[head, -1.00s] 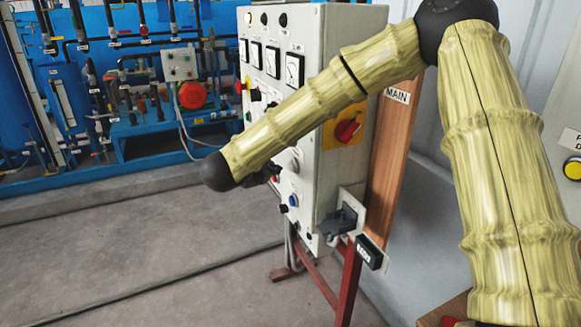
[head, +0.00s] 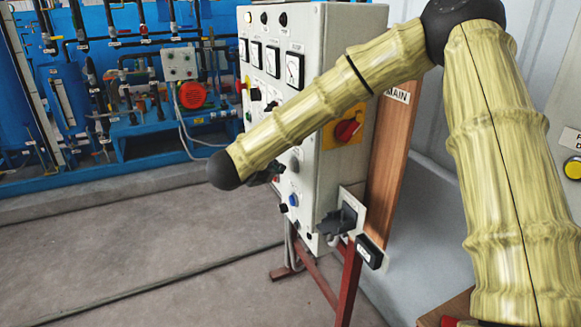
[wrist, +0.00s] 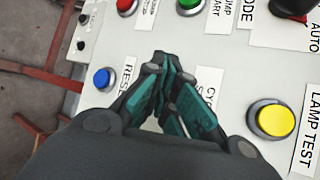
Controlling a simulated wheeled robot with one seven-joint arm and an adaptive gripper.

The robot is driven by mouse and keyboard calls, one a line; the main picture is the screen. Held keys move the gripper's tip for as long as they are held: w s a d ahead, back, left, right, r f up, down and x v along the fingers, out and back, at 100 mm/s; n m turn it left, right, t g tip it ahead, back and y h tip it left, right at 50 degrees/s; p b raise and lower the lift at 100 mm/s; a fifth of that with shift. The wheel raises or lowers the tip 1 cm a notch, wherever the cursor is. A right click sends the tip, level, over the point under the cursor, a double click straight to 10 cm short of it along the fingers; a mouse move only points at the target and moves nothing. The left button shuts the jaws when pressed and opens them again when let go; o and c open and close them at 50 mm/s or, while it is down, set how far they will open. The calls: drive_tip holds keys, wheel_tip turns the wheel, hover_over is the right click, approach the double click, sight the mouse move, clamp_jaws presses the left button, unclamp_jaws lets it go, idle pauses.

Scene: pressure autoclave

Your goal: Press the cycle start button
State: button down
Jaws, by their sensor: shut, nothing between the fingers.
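The grey control panel (wrist: 235,75) fills most of the wrist view. My gripper (wrist: 164,72) is shut and empty, its teal-padded fingers pointing at the panel face. A label starting "CYC" and partly covered (wrist: 207,92) shows just right of the fingers. The cycle start button itself is not visible; the fingers cover the panel beside that label. Whether the fingertips touch the panel I cannot tell. In the head view my gripper (head: 264,177) is a small dark shape, mostly hidden behind my forearm, close to the panel's front face (head: 282,110).
A blue button (wrist: 104,78) beside the RESET label is left of the fingers. A yellow LAMP TEST button (wrist: 271,119) is to the right. Red (wrist: 126,5) and green (wrist: 189,4) buttons sit above. A dark switch handle (head: 337,222) juts from the panel's lower side.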

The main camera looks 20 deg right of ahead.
drive_tip(key=shift+d, duration=0.9)
idle(1.8)
drive_tip(key=shift+a, duration=0.2)
drive_tip(key=shift+a+b, duration=0.35)
drive_tip(key=shift+a, duration=0.35)
drive_tip(key=shift+a, duration=0.1)
drive_tip(key=shift+s+a+b, duration=0.1)
drive_tip(key=shift+a+b, duration=0.25)
drive_tip(key=shift+a, duration=2.05)
